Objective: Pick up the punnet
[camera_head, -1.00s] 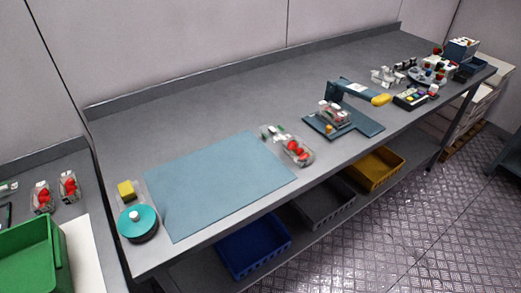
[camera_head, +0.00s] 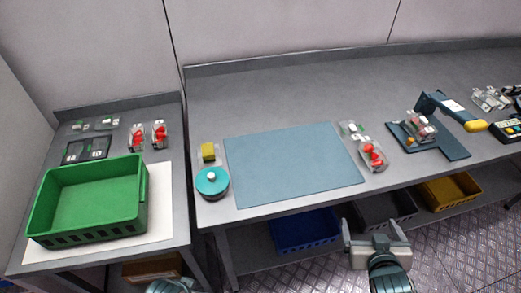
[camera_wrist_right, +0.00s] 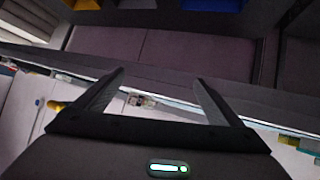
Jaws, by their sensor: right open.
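Two clear punnets with red berries, one at left (camera_head: 137,137) and one at right (camera_head: 159,134), stand on the left table behind the green crate. Another clear punnet with red berries (camera_head: 372,156) lies on the long bench, right of the blue mat. A further punnet (camera_head: 419,126) sits on the dark scale at the right. My right gripper (camera_head: 376,226) is open and empty in front of the bench edge, below the bench punnet. Its open fingers also show in the right wrist view (camera_wrist_right: 160,88). My left gripper is not clearly visible; only a bit of my arm shows at the bottom.
The green crate (camera_head: 70,233) stands on a white sheet. A blue mat (camera_head: 290,165) covers part of the bench, with a teal-lidded round tub (camera_head: 212,182) and yellow sponge (camera_head: 208,151) to its left. Blue (camera_head: 305,232), grey and yellow bins sit on the lower shelf.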

